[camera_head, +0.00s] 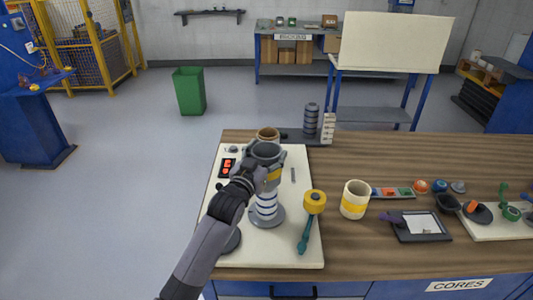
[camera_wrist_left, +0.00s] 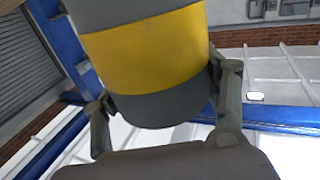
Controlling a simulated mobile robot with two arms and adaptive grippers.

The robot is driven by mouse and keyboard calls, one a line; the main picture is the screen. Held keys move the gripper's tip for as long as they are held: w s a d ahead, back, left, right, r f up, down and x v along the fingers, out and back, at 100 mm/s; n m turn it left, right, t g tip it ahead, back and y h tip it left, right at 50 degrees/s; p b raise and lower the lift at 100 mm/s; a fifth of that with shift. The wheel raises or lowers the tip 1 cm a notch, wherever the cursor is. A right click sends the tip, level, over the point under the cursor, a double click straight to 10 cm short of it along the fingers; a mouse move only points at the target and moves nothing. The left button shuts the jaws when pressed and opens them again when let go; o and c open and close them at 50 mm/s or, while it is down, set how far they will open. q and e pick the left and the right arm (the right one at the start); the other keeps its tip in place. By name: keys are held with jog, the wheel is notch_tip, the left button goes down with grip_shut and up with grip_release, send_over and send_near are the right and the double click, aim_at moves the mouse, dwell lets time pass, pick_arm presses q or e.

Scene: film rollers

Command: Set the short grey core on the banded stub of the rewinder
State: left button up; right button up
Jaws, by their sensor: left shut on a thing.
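The short grey core (camera_head: 267,152) is a hollow grey cylinder with a yellow band, held upright by my left gripper (camera_head: 258,173). In the left wrist view the core (camera_wrist_left: 155,55) fills the space between the two fingers of the gripper (camera_wrist_left: 163,95). The banded stub (camera_head: 266,205), with white and blue bands, stands upright on the pale rewinder plate (camera_head: 290,250). The core appears in line above the stub. The gripper and core hide the stub's top, so I cannot tell whether they touch. My right gripper is not in view.
A brown-rimmed core (camera_head: 268,134) stands behind the held core. A cream core with a yellow band (camera_head: 355,199) stands further right. Dark stacked rings (camera_head: 311,120) stand at the back.

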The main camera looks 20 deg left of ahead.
pick_arm(q)
notch_tip(320, 180, down, 2)
jog(key=shift+f+b, duration=0.1)
jog(key=shift+b, duration=0.75)
jog(key=shift+f+b, duration=0.75)
jog(key=shift+f, duration=0.6)
jog(key=shift+f+b, duration=0.85)
jog(key=shift+f, duration=0.65)
jog(key=shift+f+b, duration=1.25)
jog(key=shift+f, duration=0.75)
jog(key=shift+f+b, duration=0.65)
jog(key=shift+f, duration=0.45)
jog(key=o, duration=1.3)
jog(key=shift+o, duration=0.3)
